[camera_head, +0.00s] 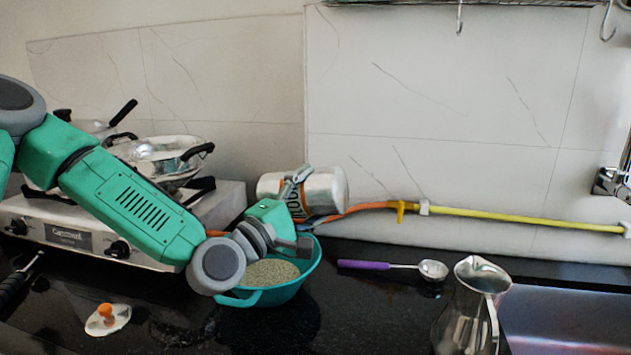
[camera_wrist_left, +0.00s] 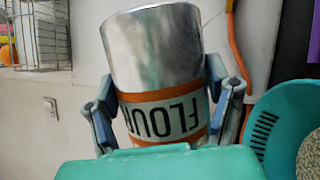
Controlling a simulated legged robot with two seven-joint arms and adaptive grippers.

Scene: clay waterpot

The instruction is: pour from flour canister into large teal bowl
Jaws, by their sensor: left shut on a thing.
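The flour canister (camera_head: 328,188) is a silver can with an orange-edged FLOUR label, tipped onto its side in the head view. My left gripper (camera_head: 296,190) is shut on it, above the back of the bowl. In the left wrist view the canister (camera_wrist_left: 155,50) sits between the two fingers of my left gripper (camera_wrist_left: 165,105), its label upside down. The large teal bowl (camera_head: 312,264) stands on the counter below and holds a pale grainy fill. Part of the bowl is hidden by my left arm. The bowl's rim also shows in the left wrist view (camera_wrist_left: 268,105). My right gripper is not in view.
A gas stove (camera_head: 75,238) with a steel pan (camera_head: 165,150) stands at left. A white lid with an orange knob (camera_head: 107,318) lies in front. A purple-handled spoon (camera_head: 380,265) and a steel jug (camera_head: 470,310) are at right. An orange-and-yellow hose (camera_head: 500,215) runs along the wall.

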